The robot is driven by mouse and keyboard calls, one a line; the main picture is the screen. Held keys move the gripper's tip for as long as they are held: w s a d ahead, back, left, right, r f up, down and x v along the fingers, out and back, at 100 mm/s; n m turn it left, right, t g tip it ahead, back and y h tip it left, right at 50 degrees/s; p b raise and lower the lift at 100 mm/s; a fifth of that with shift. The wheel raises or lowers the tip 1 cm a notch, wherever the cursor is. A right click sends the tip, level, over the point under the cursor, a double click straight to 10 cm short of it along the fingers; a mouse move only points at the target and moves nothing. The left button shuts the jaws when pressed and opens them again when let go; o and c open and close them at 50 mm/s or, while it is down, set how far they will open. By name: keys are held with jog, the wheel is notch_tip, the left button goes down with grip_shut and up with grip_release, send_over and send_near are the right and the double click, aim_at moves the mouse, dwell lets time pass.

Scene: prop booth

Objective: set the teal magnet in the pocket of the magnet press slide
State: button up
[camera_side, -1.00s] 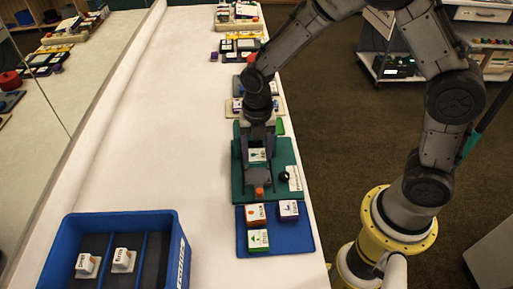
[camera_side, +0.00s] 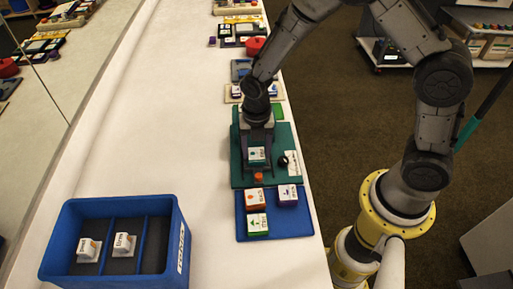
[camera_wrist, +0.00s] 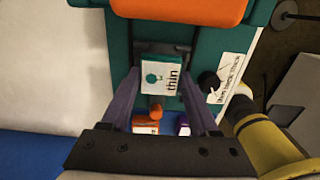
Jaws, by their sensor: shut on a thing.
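The teal magnet (camera_wrist: 162,76), with a white face marked "thin", sits between the fingertips of my gripper (camera_wrist: 160,80), which is shut on it. It also shows in the side view (camera_side: 257,155), below my gripper (camera_side: 257,150). The press has a teal base (camera_side: 283,140) with a dark slide (camera_wrist: 151,47) and an orange knob (camera_wrist: 155,111) at the slide's near end. The magnet is over the slide; its underside and the pocket are hidden, so I cannot tell whether it is seated.
A blue tray (camera_side: 243,225) in front of the press holds orange (camera_side: 254,199), purple (camera_side: 288,195) and green (camera_side: 257,225) magnets. A black knob (camera_side: 283,161) stands on the base. A blue divided bin (camera_side: 178,207) holds two pieces. The white table between is bare.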

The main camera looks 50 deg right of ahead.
jog(key=o, duration=1.4)
jog(key=shift+r, duration=0.1)
notch_tip(320, 180, up, 14)
jog(key=shift+f, duration=0.15)
